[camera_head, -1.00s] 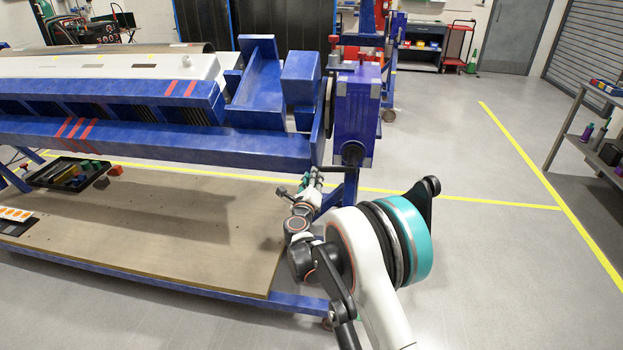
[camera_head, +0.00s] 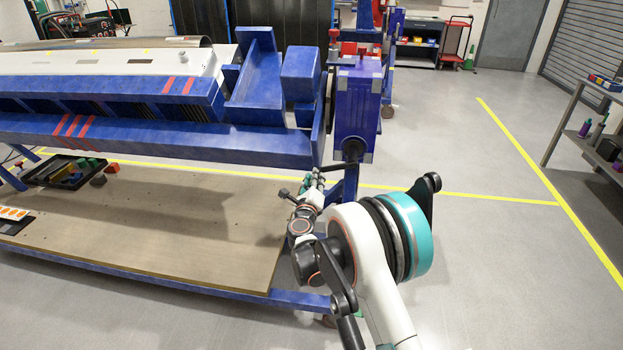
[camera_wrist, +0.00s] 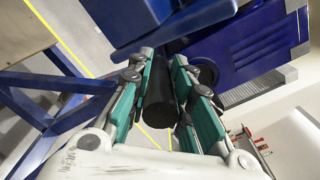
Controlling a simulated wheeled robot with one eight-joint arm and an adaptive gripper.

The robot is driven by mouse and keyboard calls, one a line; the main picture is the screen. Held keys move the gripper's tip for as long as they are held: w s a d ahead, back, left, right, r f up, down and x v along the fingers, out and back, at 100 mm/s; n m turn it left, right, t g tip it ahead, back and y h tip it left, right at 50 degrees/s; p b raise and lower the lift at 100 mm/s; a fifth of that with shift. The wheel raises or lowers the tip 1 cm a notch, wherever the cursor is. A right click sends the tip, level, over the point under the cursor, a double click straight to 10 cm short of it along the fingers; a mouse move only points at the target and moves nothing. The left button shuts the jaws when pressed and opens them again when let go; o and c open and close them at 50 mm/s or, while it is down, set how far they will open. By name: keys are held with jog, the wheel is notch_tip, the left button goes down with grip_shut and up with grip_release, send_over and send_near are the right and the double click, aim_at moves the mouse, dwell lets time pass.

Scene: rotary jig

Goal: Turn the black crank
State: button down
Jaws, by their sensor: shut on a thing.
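The black crank shows in the head view as a dark round hub (camera_head: 353,151) low on the blue-purple gearbox (camera_head: 357,108). Its handle is hard to make out there behind my arm. In the wrist view a black cylindrical crank handle (camera_wrist: 159,100) lies between the two green-padded fingers of my gripper (camera_wrist: 172,105). The fingers are shut on the handle, one on each side. In the head view my gripper (camera_head: 314,180) is small, below and left of the hub, and its fingertips are partly hidden.
The blue jig frame (camera_head: 150,141) with its long white-topped part spans the left. Below it is a wooden shelf (camera_head: 150,215) with a black tray of coloured parts (camera_head: 62,172). Open grey floor lies to the right, with a metal rack (camera_head: 575,125) at the far right.

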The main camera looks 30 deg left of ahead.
jog(key=shift+d+f+m, duration=0.4)
jog(key=shift+d+f, duration=0.35)
jog(key=shift+f, duration=0.25)
jog(key=w+d+f+n, duration=0.2)
jog(key=d+f+n, duration=0.4)
jog(key=d+n, duration=0.1)
jog(key=shift+w+f+n, duration=0.15)
jog(key=shift+w+n, duration=0.15)
jog(key=shift+n, duration=0.1)
jog(key=shift+d, duration=0.15)
jog(key=c, duration=1.4)
grip_release()
jog(key=shift+w, duration=0.15)
jog(key=shift+o, duration=0.2)
jog(key=v, duration=0.7)
jog(key=shift+s, duration=0.35)
